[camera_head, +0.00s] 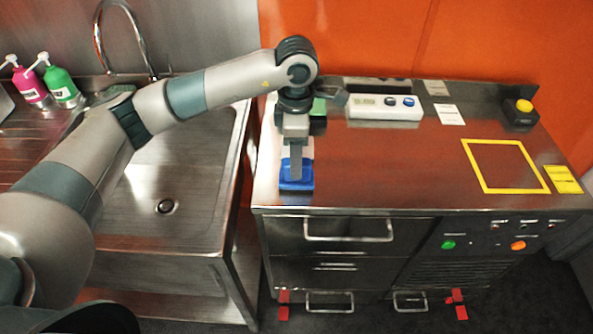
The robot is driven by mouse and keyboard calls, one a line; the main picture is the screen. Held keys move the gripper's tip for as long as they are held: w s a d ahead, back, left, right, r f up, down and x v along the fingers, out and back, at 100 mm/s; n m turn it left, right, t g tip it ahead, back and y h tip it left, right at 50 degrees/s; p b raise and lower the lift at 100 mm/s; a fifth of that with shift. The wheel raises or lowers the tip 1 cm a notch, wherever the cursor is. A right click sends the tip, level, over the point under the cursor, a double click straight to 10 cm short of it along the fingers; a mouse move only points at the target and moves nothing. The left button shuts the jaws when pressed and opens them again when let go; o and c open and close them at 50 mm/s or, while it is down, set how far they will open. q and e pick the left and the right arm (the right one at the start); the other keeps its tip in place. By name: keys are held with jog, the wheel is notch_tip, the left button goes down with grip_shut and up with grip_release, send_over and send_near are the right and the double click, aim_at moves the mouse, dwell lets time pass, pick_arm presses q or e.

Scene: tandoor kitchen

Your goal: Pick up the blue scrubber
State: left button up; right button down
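The blue scrubber (296,184) lies on the steel counter near its front left corner. My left arm comes in from the left across the sink, and my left gripper (296,174) points down right over the scrubber. The fingers overlap the scrubber in this view and hide its middle. I cannot tell whether they touch it or whether they are open or shut. My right gripper is not in view.
A green item (318,106) is partly hidden behind my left wrist. A white device with buttons (384,107) stands at the back of the counter (400,170). A yellow square outline (505,166) and yellow button (524,106) are right. The sink (180,180) is left.

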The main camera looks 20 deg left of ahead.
pick_arm(q)
jog(key=shift+f+p, duration=0.3)
jog(key=shift+f, duration=0.95)
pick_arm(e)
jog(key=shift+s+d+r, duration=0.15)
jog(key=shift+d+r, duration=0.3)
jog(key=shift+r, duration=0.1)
pick_arm(q)
jog(key=shift+c, duration=0.3)
jog(key=c, duration=1.1)
jog(key=shift+c, duration=0.2)
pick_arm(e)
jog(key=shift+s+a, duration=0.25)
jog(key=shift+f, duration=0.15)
